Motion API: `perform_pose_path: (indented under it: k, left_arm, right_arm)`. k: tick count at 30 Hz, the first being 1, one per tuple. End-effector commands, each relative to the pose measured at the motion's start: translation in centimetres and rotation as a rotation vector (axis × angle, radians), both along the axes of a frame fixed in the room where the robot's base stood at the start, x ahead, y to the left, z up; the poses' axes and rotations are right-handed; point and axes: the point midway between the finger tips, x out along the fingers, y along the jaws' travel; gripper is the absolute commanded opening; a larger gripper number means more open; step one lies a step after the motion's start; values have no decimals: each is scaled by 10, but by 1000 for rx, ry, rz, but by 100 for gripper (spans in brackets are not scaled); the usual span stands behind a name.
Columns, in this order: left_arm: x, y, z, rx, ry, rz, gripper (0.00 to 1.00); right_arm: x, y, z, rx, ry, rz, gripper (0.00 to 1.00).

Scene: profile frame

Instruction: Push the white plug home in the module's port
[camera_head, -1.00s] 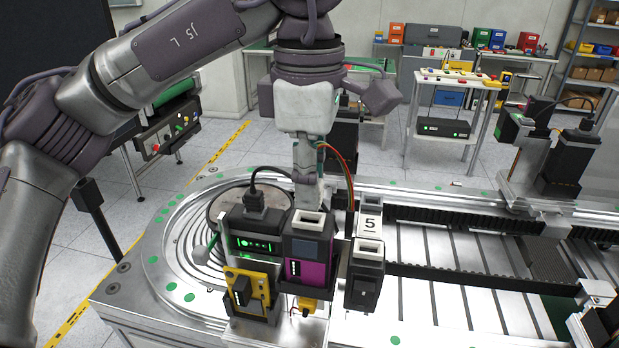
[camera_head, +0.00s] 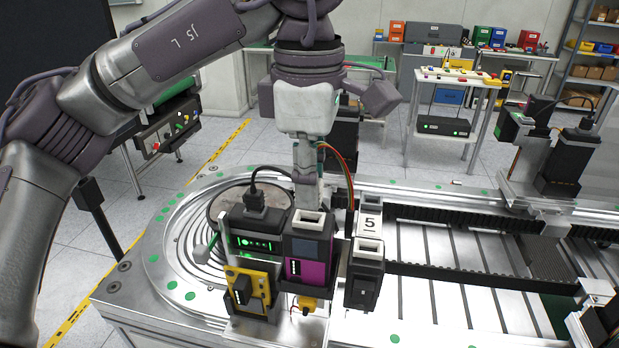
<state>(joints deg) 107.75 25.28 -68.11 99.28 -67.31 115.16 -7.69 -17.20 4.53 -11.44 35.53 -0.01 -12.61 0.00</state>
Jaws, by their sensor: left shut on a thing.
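My left gripper (camera_head: 307,190) comes down from above at the back of the module group, its fingers close together. A bundle of red, yellow and green wires (camera_head: 344,168) curves down beside it. The white plug is not clearly visible; the fingers and module hide the grip. The module with a dark top and magenta front (camera_head: 312,268) stands upright just in front of the fingers. A white-rimmed opening (camera_head: 309,220) shows on its top. I cannot tell how deep the plug sits in any port. My right gripper is not in view.
A black unit with green lights (camera_head: 255,243) and a yellow board (camera_head: 248,287) stand left of the magenta module. A rail (camera_head: 470,278) runs right. The slatted bed in front of it is clear.

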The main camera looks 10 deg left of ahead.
Motion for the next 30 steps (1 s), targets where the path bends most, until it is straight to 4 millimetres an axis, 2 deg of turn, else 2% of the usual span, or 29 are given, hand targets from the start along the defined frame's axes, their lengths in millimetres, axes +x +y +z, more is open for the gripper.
perform_pose_path:
  k: [17,30]
  left_arm:
    - [0,0,0,0,0,0,0]
    - [0,0,-9,0,-1,0,0]
  right_arm:
    - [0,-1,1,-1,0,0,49]
    - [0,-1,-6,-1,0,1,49]
